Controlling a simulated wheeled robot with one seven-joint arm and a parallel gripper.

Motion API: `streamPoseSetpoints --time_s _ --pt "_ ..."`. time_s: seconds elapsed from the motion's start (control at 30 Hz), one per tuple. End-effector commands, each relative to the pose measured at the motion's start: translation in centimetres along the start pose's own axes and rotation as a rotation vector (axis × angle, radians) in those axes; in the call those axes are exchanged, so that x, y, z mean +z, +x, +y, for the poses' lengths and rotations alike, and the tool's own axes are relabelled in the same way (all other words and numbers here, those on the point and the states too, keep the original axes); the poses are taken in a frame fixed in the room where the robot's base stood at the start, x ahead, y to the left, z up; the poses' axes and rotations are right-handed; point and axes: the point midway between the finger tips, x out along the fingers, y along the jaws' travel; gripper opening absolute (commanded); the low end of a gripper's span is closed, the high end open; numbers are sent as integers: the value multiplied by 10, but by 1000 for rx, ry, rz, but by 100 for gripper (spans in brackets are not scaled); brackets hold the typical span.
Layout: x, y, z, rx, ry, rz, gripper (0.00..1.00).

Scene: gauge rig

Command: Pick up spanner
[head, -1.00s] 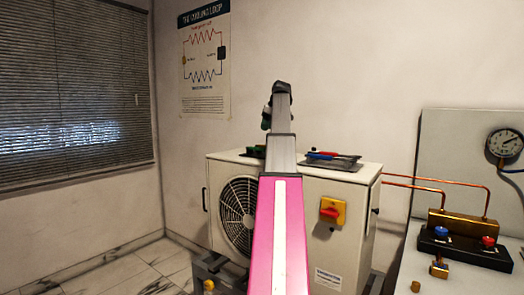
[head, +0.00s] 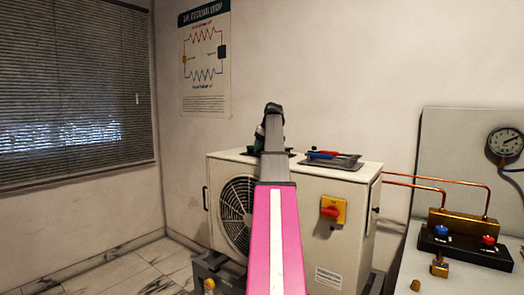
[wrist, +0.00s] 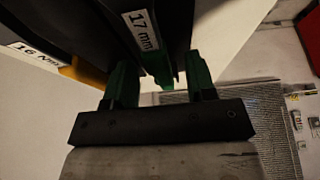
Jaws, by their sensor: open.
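My gripper (wrist: 160,80) shows in the wrist view as a dark bar with two green fingers standing apart, open. Between and beyond the fingers is a dark piece with a white "17 mm" label (wrist: 141,28) and a green part (wrist: 158,68). This may be the spanner, but its full shape is cut off and I cannot tell if the fingers straddle it. In the head view my gripper (head: 260,138) is low over the left part of the white unit's top, close to a dark and green item there. My arm hides much of that spot.
The white unit (head: 335,245) has a fan and a red switch (head: 330,211). A dark tray (head: 335,162) with red and blue tools lies right of my arm. A label "16 Nm" (wrist: 35,55) and a yellow piece (wrist: 85,72) show beside the gripper. A gauge bench stands at right.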

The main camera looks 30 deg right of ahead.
Motion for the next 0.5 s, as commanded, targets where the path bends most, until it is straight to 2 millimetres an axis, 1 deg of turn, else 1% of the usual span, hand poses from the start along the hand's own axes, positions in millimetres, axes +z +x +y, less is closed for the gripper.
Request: streamPoseSetpoints --time_s 0.13,0.17,0.2,0.27,0.3,0.5 --pt "0 0 0 0 0 0 51" --pt "0 0 0 0 0 0 45" --pt "0 0 0 0 0 0 32" --pt "0 0 0 0 0 0 12" --pt "0 0 0 0 0 0 0" --pt "0 -1 0 0 0 0 0"
